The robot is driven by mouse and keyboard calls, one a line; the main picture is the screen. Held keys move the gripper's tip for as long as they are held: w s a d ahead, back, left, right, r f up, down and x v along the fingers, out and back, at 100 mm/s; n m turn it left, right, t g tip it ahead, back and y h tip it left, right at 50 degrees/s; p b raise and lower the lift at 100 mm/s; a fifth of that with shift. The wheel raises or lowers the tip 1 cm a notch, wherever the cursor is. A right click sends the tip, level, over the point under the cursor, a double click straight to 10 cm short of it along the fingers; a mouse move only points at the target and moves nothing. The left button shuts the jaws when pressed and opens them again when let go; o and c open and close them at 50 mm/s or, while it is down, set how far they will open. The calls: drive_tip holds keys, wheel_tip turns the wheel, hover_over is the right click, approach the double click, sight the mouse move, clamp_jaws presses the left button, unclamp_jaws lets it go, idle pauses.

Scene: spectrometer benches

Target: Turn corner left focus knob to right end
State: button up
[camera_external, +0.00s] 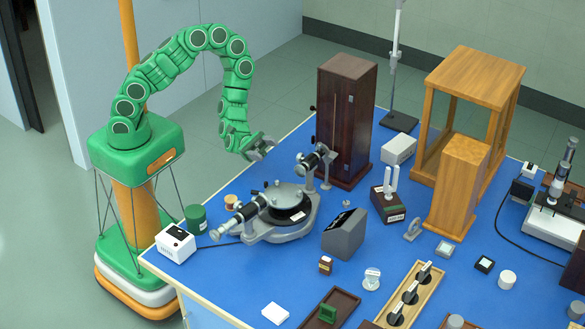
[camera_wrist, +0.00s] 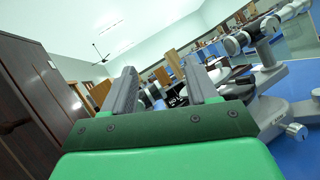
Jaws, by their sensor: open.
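A grey spectrometer (camera_external: 283,232) with a round dark table stands near the left corner of the blue bench. Its left tube (camera_external: 236,217) points to the lower left and its other tube (camera_external: 318,160) to the upper right. Small knobs sit on the tubes; which one is the left focus knob I cannot tell. My gripper (camera_external: 262,150) is open and empty, in the air behind the spectrometer, left of the upper tube and apart from it. In the wrist view my gripper (camera_wrist: 160,88) shows both fingers spread, with grey spectrometer parts (camera_wrist: 270,85) at the right.
A tall dark wood cabinet (camera_external: 346,120) stands right behind the upper tube; it fills the left of the wrist view (camera_wrist: 35,85). A white box (camera_external: 175,243), a green cylinder (camera_external: 196,219) and a copper-coloured spool (camera_external: 231,201) stand left of the spectrometer. A grey sloped box (camera_external: 346,234) is at its right.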

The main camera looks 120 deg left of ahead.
sight(300, 158)
drive_tip(key=a+f+n+t+y, duration=0.1)
drive_tip(key=a+f+n+y, duration=0.5)
drive_tip(key=y, duration=0.1)
drive_tip(key=x, duration=0.8)
drive_tip(key=shift+a+f, duration=0.1)
drive_tip(key=shift+f, duration=0.05)
drive_tip(key=shift+c, duration=0.4)
drive_tip(key=c, duration=1)
